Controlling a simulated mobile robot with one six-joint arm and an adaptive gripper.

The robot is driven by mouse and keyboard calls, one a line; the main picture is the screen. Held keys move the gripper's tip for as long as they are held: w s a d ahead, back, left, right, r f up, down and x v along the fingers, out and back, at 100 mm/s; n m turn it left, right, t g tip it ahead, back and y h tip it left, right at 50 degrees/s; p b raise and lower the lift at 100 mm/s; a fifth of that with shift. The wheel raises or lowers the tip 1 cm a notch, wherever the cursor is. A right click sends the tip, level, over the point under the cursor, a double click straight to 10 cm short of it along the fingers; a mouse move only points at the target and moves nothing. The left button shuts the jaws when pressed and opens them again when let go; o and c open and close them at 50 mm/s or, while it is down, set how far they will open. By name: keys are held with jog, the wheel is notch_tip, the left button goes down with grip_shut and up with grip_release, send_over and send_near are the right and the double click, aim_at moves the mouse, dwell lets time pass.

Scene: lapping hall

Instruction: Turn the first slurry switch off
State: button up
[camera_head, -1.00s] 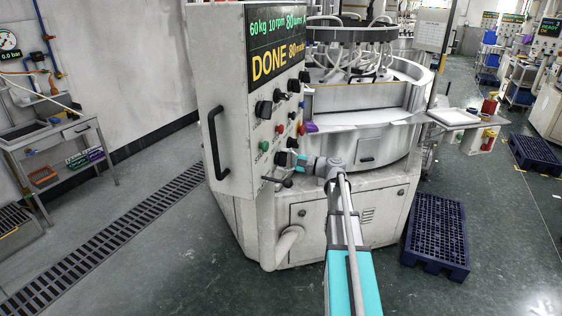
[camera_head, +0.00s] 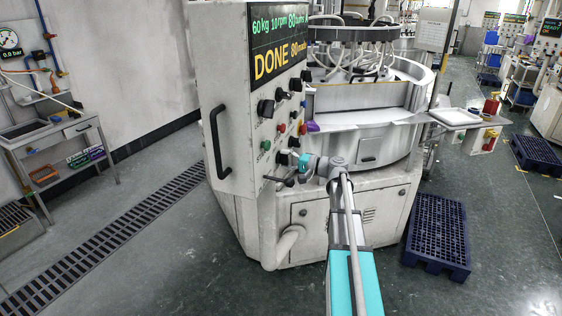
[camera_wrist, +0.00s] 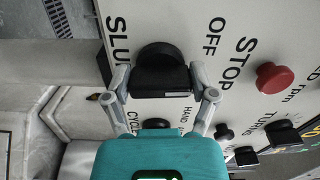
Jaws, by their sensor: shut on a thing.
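The slurry switch is a black rotary knob (camera_wrist: 160,58) on the pale control panel (camera_wrist: 140,20), beside partly hidden "SLU…" lettering and the word "OFF" in the wrist view. My gripper (camera_wrist: 162,76) has its two grey fingers closed on either side of this knob. The knob's bar lies across the wrist picture between the fingertips; which label it points to I cannot tell. In the head view my gripper (camera_head: 291,159) is at the lower part of the panel front, and its teal body partly hides the knobs there.
A red stop button (camera_wrist: 274,77) and other black knobs (camera_wrist: 283,133) sit close to the right. The panel's display (camera_head: 277,45) reads "DONE". The round lapping machine (camera_head: 372,145) stands behind my arm. A blue pallet (camera_head: 437,236) lies on the floor at right.

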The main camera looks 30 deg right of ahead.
jog(key=n, duration=0.4)
jog(key=shift+d+f+n, duration=0.1)
jog(key=shift+d+n, duration=0.15)
jog(key=shift+n, duration=0.15)
jog(key=o, duration=0.8)
jog(key=shift+o, duration=1.1)
jog(key=shift+s+d, duration=0.1)
jog(key=shift+d, duration=0.05)
jog(key=v, duration=1.2)
